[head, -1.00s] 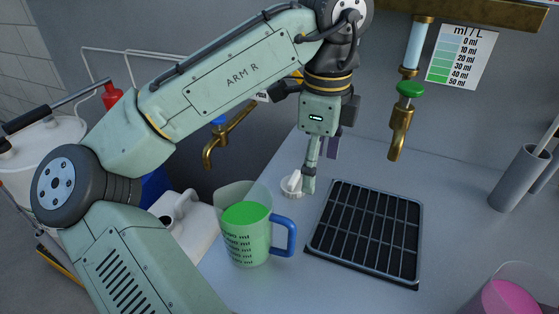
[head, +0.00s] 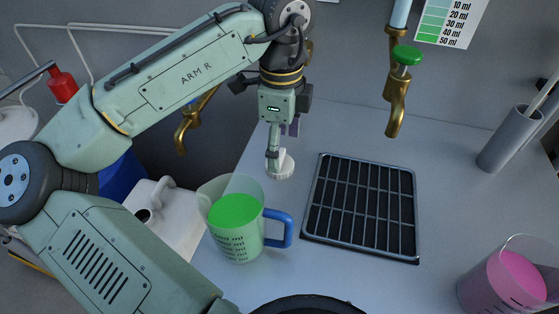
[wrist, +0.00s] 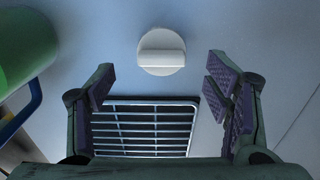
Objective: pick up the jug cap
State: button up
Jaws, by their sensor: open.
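The jug cap (head: 285,166) is a white round disc with a raised grip bar. It lies on the grey counter behind the green-filled jug. In the wrist view the cap (wrist: 161,52) sits at upper centre, beyond the fingertips and roughly midway between them sideways. My gripper (head: 273,163) points down at the cap and partly covers its left side in the head view. In the wrist view my gripper (wrist: 163,86) is open, its purple-padded fingers wide apart with nothing between them.
A measuring jug of green liquid (head: 237,228) with a blue handle stands close in front. A black drain grate (head: 362,205) lies to the right. A white jerrycan (head: 170,218) is at left. A brass tap (head: 397,105) hangs above the back. A pink-filled beaker (head: 502,280) stands front right.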

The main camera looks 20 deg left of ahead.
jog(key=f, duration=0.4)
jog(key=shift+w+a+f+p, duration=0.1)
jog(key=shift+a+p, duration=0.1)
jog(key=shift+p, duration=0.15)
jog(key=shift+c, duration=0.2)
jog(key=c, duration=1)
